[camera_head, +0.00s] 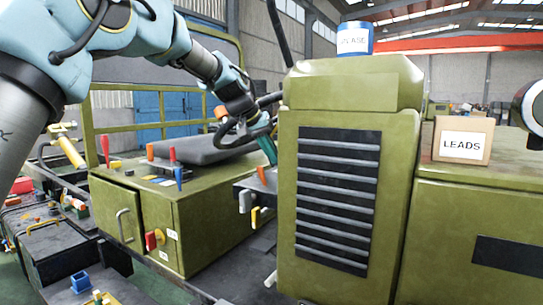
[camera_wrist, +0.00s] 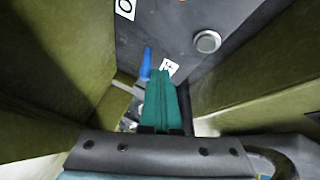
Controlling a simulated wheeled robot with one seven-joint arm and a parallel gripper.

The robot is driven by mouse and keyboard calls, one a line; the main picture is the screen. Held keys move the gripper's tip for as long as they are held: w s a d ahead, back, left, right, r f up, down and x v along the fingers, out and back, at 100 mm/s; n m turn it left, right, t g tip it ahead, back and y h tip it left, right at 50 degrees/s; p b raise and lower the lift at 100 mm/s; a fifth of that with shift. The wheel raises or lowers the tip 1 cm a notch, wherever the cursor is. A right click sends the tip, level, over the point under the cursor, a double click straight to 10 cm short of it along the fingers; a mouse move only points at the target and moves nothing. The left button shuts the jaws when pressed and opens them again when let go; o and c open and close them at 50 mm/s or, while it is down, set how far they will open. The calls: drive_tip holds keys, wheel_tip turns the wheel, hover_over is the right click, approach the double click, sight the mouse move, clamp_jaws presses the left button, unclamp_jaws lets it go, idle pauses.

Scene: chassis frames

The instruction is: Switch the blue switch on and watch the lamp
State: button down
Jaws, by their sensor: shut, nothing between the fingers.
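In the wrist view a blue switch lever (camera_wrist: 146,64) stands on a dark grey panel. The teal fingers of my gripper (camera_wrist: 160,76) are shut and empty, with their tips close to the right of the lever; I cannot tell whether they touch it. A label with an O lies at the upper left of the panel, and another label (camera_wrist: 168,67) lies by the fingertips. A round grey dome with a metal rim (camera_wrist: 207,41) sits to the right; it looks unlit, and I cannot tell if it is the lamp. In the head view my gripper (camera_head: 270,160) reaches down behind the green hood, which hides the panel.
The tall green hood (camera_head: 345,95) stands close to the right of my gripper. A green cabinet (camera_head: 190,230) to the left carries red levers and another blue lever (camera_head: 179,175). Green walls flank the panel on both sides in the wrist view, leaving little room.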

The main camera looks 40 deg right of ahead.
drive_tip(key=shift+s+d+r+m+t+y, duration=0.2)
drive_tip(key=shift+s+r+m+t+y, duration=0.1)
drive_tip(key=shift+s+t, duration=0.4)
drive_tip(key=shift+s+d+r, duration=0.15)
drive_tip(key=shift+s+r, duration=0.05)
drive_tip(key=shift+s, duration=0.4)
drive_tip(key=shift+r+p, duration=0.8)
drive_tip(key=shift+p, duration=0.15)
drive_tip(key=shift+w, duration=0.1)
